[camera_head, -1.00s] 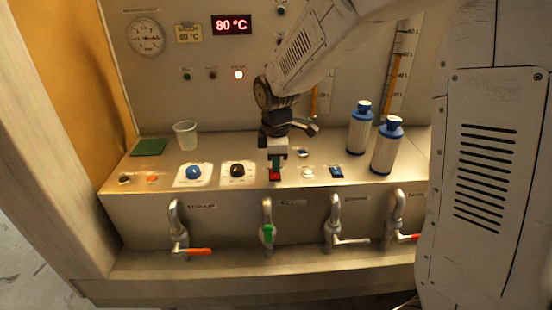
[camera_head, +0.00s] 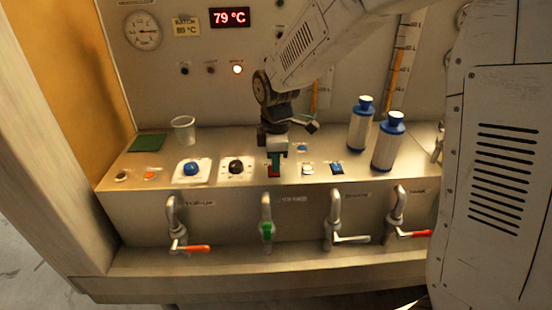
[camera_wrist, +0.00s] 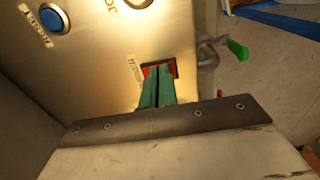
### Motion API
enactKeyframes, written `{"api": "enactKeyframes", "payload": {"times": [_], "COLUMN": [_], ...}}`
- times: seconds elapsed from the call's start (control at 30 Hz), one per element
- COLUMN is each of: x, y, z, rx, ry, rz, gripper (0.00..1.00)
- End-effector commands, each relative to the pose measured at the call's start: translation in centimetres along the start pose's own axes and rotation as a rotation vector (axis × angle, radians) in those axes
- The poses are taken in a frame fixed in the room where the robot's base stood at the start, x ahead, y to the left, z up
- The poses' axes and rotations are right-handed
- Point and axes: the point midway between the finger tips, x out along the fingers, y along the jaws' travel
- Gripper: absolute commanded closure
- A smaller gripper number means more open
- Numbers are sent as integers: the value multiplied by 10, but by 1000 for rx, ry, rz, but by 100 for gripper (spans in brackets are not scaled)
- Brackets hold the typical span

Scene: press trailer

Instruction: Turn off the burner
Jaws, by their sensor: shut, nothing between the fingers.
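The red rocker switch (camera_wrist: 174,69) sits in a dark frame on the panel's counter, with a small label beside it that I cannot read. My gripper (camera_head: 274,170) is shut and points down onto this switch. In the wrist view its green fingertips (camera_wrist: 158,84) are together, at the switch and covering part of it. Whether they press it or only touch it I cannot tell. The red display (camera_head: 230,17) reads 79 °C.
A blue knob (camera_head: 191,168) and a black knob (camera_head: 236,166) stand left of my gripper. Two white bottles with blue caps (camera_head: 389,142) stand to the right. A clear cup (camera_head: 184,130) stands at the back left. Several taps line the front, one with a green handle (camera_head: 267,230).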

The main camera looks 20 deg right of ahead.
Motion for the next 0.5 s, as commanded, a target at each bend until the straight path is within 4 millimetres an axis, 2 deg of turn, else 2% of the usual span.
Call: {"api": "enactKeyframes", "payload": {"times": [0.07, 0.37, 0.5], "x": [3, 2, -7], "y": [-6, -6, -5], "z": [1, 1, 0], "rx": [-1, 0, -1], "ry": [-4, -4, -2], "rz": [-12, -11, -6], "gripper": [100, 100, 100]}}
